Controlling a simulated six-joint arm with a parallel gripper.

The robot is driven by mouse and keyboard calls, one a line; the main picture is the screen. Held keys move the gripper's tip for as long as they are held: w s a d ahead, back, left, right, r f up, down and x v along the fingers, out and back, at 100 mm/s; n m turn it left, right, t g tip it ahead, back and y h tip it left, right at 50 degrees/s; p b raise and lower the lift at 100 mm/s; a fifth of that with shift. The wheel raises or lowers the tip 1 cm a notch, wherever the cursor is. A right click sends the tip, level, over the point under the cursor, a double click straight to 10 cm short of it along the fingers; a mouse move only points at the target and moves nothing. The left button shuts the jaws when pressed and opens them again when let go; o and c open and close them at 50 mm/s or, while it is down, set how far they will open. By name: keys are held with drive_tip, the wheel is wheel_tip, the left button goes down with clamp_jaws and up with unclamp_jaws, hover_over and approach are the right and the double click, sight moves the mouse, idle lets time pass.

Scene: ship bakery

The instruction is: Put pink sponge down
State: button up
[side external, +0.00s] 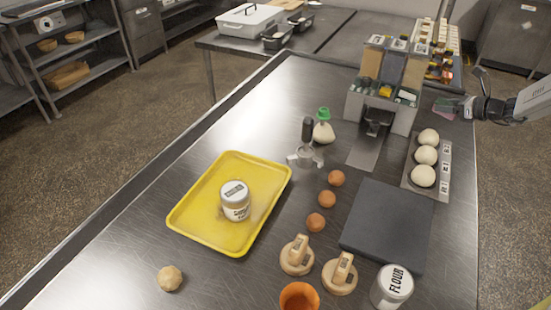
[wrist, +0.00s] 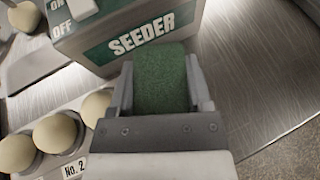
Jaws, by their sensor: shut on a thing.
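My gripper (wrist: 160,88) is shut on a sponge (wrist: 160,72), which shows a green scouring face in the wrist view. In the side external view my gripper (side external: 466,107) is at the right edge, and the sponge (side external: 447,105) shows a pinkish part at its tips. The sponge is held beside the seeder machine (side external: 386,82), at its right side, over the table's right edge area. In the wrist view the seeder (wrist: 130,38) is just beyond the sponge; I cannot tell whether they touch.
A rack of dough balls (side external: 426,155) stands near the seeder. A dark slab (side external: 388,222), brown eggs (side external: 316,222), a flour tin (side external: 391,287) and a yellow tray (side external: 190,222) with a jar (side external: 235,203) are on the steel table. Bare steel shows right of the seeder.

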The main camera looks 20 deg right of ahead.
sight(433, 125)
drive_tip(key=shift+w+d+f, duration=0.15)
drive_tip(key=shift+w+f, duration=0.35)
drive_tip(key=shift+f, duration=0.1)
drive_tip(key=shift+w+d+f, duration=0.15)
drive_tip(key=shift+w+f, duration=0.35)
drive_tip(key=shift+f, duration=0.1)
drive_tip(key=shift+w+d+f, duration=0.1)
drive_tip(key=shift+w+f, duration=0.15)
drive_tip(key=shift+f, duration=1.6)
drive_tip(key=shift+f, duration=0.1)
drive_tip(key=o, duration=1.2)
